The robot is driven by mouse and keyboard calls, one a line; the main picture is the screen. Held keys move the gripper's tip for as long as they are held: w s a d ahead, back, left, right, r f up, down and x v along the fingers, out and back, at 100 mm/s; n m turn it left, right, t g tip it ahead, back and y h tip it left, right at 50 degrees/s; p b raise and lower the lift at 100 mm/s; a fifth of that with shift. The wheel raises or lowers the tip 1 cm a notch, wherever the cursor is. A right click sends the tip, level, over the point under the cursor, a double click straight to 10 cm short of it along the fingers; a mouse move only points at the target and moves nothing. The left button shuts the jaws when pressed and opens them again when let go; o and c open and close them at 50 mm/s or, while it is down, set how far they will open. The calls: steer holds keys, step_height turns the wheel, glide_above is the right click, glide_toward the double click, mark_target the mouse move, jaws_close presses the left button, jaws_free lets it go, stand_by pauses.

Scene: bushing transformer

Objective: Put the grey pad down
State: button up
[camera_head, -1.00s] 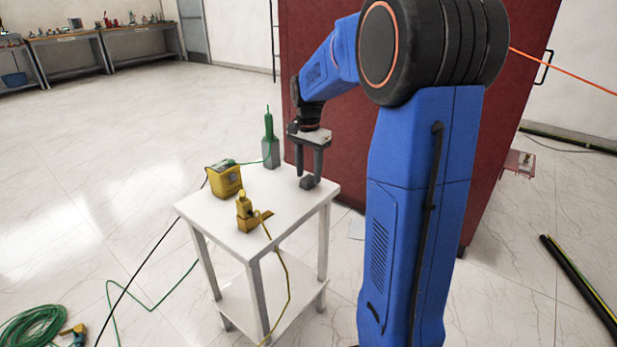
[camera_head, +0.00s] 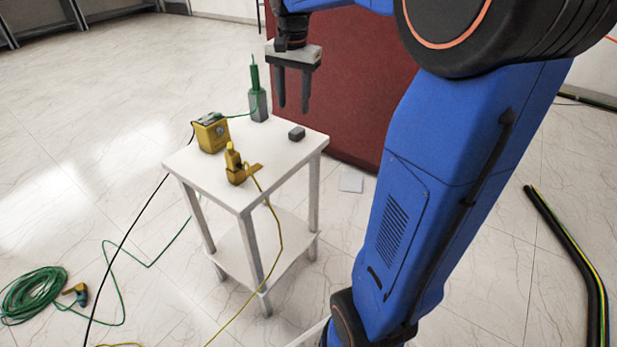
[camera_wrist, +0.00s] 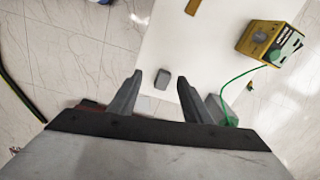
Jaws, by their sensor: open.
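The grey pad (camera_head: 297,133) is a small dark grey block. It lies on the white table (camera_head: 205,175) near the table's right corner. In the wrist view the pad (camera_wrist: 162,79) sits on the white top near its edge, beyond the fingertips. My gripper (camera_head: 292,108) is open and empty. It hangs above the table, with its fingers pointing down and clear space between them and the pad. In the wrist view the fingers of my gripper (camera_wrist: 160,77) stand apart with nothing between them.
A yellow box (camera_head: 212,136), a yellow clamp-like tool (camera_head: 236,170) with a cable, and a grey block with a green top (camera_head: 258,103) stand on the table. A dark red cabinet (camera_head: 350,110) rises behind. Green cable (camera_head: 35,295) lies coiled on the floor.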

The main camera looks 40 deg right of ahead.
steer(key=s+a+f+n+t, duration=0.1)
steer(key=s+a+f+n, duration=0.2)
steer(key=s, duration=0.5)
steer(key=s+a+f+n+t, duration=0.1)
steer(key=s+a+f+n, duration=0.2)
steer(key=s, duration=0.5)
steer(key=s+a+f+n+t, duration=0.2)
steer(key=s+a+n, duration=0.3)
steer(key=s, duration=0.4)
steer(key=shift+a+f+n, duration=0.3)
steer(key=shift+a+f, duration=0.1)
steer(key=shift+f, duration=0.3)
steer(key=shift+o, duration=0.5)
steer(key=shift+r, duration=0.1)
